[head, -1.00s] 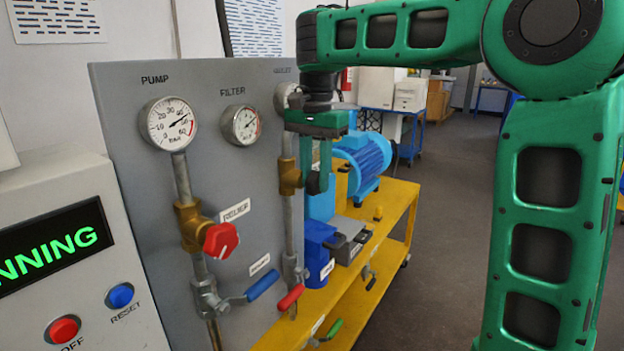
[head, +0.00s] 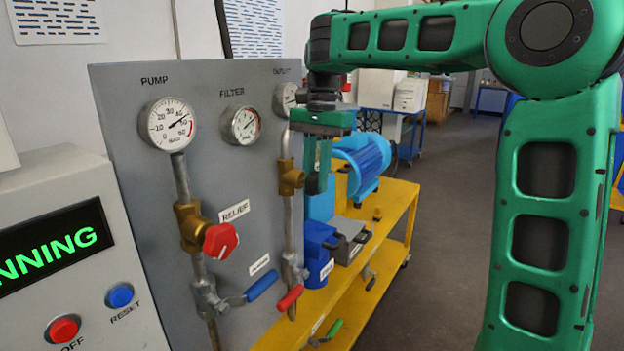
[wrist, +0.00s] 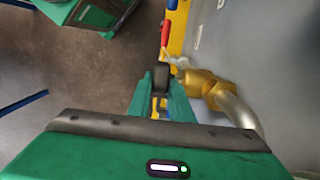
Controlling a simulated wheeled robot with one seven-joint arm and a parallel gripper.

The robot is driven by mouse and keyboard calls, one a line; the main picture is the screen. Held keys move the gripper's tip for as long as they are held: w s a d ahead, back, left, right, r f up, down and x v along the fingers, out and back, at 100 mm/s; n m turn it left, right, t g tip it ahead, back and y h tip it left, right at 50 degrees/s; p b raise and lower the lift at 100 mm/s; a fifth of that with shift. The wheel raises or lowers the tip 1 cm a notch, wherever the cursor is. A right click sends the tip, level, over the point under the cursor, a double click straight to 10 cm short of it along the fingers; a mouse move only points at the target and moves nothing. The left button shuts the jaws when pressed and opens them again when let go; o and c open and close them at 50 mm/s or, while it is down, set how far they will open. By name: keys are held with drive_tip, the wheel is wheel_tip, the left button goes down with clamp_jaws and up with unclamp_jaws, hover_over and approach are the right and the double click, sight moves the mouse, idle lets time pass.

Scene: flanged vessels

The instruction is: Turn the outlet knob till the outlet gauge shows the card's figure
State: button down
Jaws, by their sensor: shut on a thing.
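The outlet gauge (head: 285,98) is at the panel's top right in the head view. My arm partly covers it, and its reading cannot be made out. Below it, a brass valve (head: 290,177) sits on the outlet pipe, and it also shows in the wrist view (wrist: 205,86). My gripper (head: 318,184) points down beside this valve and is shut on the outlet knob, which is mostly hidden between the fingers. No card with a readable figure is in view.
The pump gauge (head: 167,124), filter gauge (head: 240,125) and red relief knob (head: 220,240) are left on the grey panel. Blue (head: 262,285) and red (head: 290,297) lever handles stick out below. A yellow bench (head: 393,215) with a blue motor (head: 362,163) stands behind my gripper.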

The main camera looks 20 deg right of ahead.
drive_tip(key=g+y, duration=0.2)
drive_tip(key=y, duration=0.1)
drive_tip(key=g+y, duration=0.1)
drive_tip(key=shift+w+d+f+y, duration=0.25)
drive_tip(key=shift+w+d+y, duration=0.05)
drive_tip(key=shift+w+y, duration=0.1)
drive_tip(key=g+y, duration=0.1)
drive_tip(key=y, duration=0.1)
drive_tip(key=g+y, duration=0.2)
drive_tip(key=shift+d+f, duration=0.1)
drive_tip(key=shift+f, duration=0.25)
drive_tip(key=shift+s+g+y, duration=0.1)
drive_tip(key=shift+g+y, duration=0.2)
drive_tip(key=shift+g, duration=0.1)
drive_tip(key=c, duration=1.9)
unclamp_jaws()
drive_tip(key=shift+f, duration=0.1)
